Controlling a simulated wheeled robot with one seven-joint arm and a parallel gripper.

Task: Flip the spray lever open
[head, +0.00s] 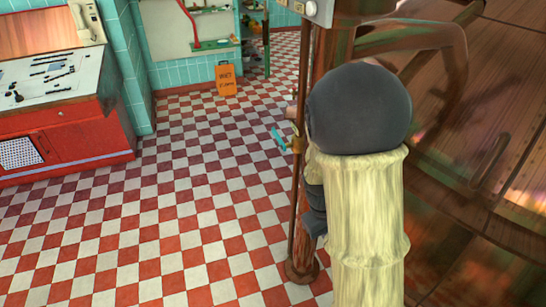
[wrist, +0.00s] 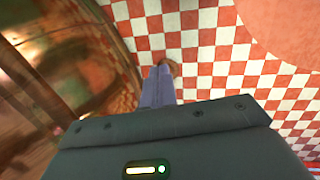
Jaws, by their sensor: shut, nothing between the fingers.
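A small teal lever (head: 280,139) sticks out to the left of a brass fitting (head: 298,145) on a thin upright pipe, just left of my arm in the head view. I take it to be the spray lever. I cannot pick it out in the wrist view. My gripper (wrist: 160,72) points down towards the floor in the wrist view, its grey-blue fingers together with nothing between them. In the head view my arm's dark joint and cream sleeve hide most of the gripper, so its distance to the lever cannot be told.
A large copper kettle (head: 500,130) fills the right side, close to my arm. A copper pipe (head: 330,60) rises beside the lever. A red control desk (head: 90,140) stands at the left, and an orange floor sign (head: 226,80) at the back. The checkered floor (head: 170,210) between is clear.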

